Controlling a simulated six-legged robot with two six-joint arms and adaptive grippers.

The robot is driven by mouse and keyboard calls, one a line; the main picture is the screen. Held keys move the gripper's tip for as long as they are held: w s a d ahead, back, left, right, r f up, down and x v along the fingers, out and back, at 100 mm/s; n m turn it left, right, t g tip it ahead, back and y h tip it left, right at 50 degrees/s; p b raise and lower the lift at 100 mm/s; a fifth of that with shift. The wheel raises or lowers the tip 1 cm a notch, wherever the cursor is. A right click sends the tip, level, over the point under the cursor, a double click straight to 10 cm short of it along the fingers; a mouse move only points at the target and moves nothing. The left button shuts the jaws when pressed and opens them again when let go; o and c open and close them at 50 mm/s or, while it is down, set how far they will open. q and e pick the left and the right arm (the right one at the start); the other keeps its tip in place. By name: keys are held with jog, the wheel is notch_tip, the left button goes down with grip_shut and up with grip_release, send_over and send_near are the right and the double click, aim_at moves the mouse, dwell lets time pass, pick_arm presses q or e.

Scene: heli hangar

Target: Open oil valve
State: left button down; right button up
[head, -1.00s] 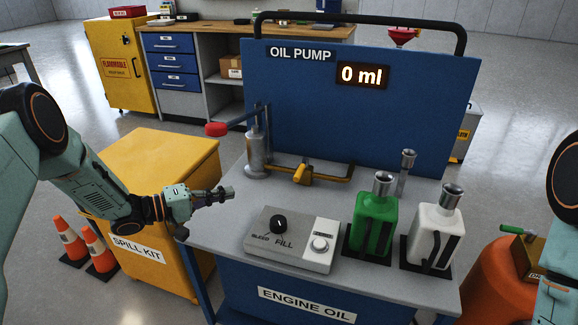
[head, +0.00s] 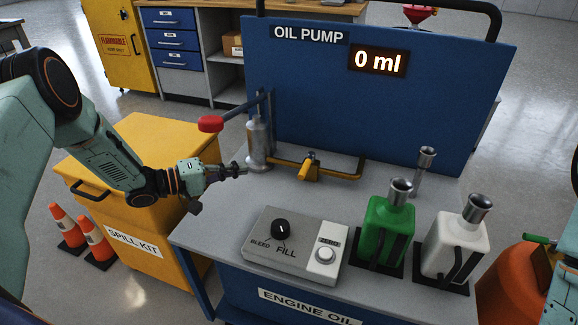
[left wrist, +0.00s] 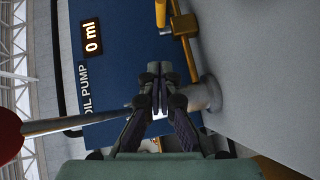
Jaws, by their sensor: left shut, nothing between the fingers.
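The yellow valve (head: 309,168) sits on the yellow pipe (head: 345,175) that runs from the grey pump cylinder (head: 258,143) along the foot of the blue panel. Its yellow parts also show at the top of the left wrist view (left wrist: 184,24). My left gripper (head: 243,169) is shut and empty, just left of the pump cylinder's base and short of the valve. In the left wrist view its closed fingers (left wrist: 160,85) are beside the cylinder (left wrist: 205,94); contact cannot be told. My right gripper is out of view.
The red-tipped pump lever (head: 211,124) sticks out above my left gripper. A control box (head: 296,245) with a BLEED/FILL knob, a green bottle (head: 385,232) and a white bottle (head: 455,245) stand on the bench. The display (head: 378,61) reads 0 ml.

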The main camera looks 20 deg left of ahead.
aim_at(306, 168)
pick_arm(q)
jog(key=shift+f, duration=0.1)
jog(key=b+x, duration=0.4)
jog(key=x, duration=0.6)
jog(key=shift+d+f, duration=0.15)
jog(key=shift+d, duration=0.05)
jog(key=shift+s+d+f+b, duration=0.15)
jog(key=shift+d+b, duration=0.4)
jog(key=shift+d, duration=1.2)
jog(key=shift+d, duration=0.15)
